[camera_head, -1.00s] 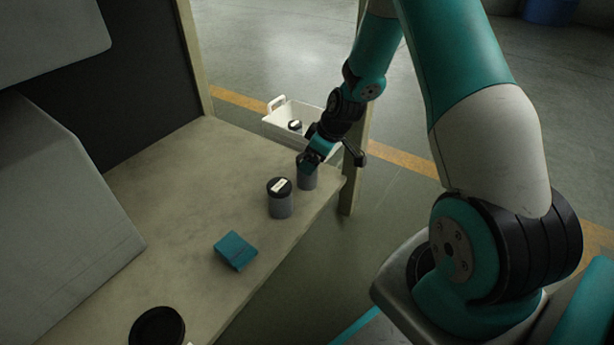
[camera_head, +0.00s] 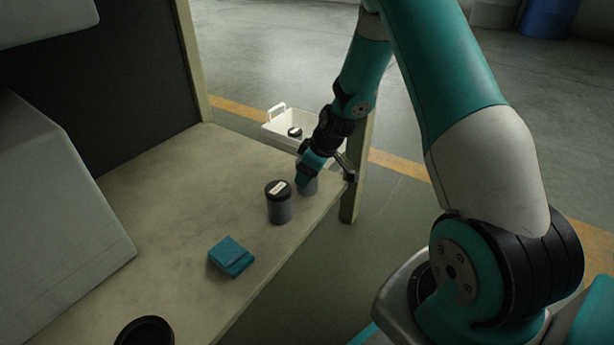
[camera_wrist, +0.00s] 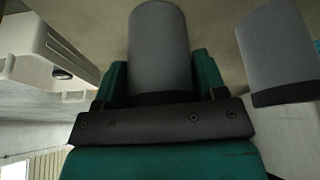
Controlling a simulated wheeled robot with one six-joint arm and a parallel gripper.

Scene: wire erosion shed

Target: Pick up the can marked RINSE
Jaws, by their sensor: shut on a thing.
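My gripper (camera_head: 306,178) points down at the right edge of the bench and is shut on a grey can (camera_head: 310,188). In the wrist view this can (camera_wrist: 160,45) stands between the two teal fingers, its dark end toward the palm. The gripper hides its top, so no marking shows, and I cannot tell whether it touches the bench. A second grey can (camera_head: 279,208) with a black lid and a white label stands upright just to the left, apart from the gripper. It also shows at the right of the wrist view (camera_wrist: 278,50). Its label is too small to read.
The bench (camera_head: 180,185) also bears a teal box (camera_head: 231,257) and a black round thing (camera_head: 145,332) nearer the front. A white bin (camera_head: 283,125) with a black-lidded item (camera_head: 295,132) in it stands beyond the bench. A post (camera_head: 357,180) rises close right of the gripper.

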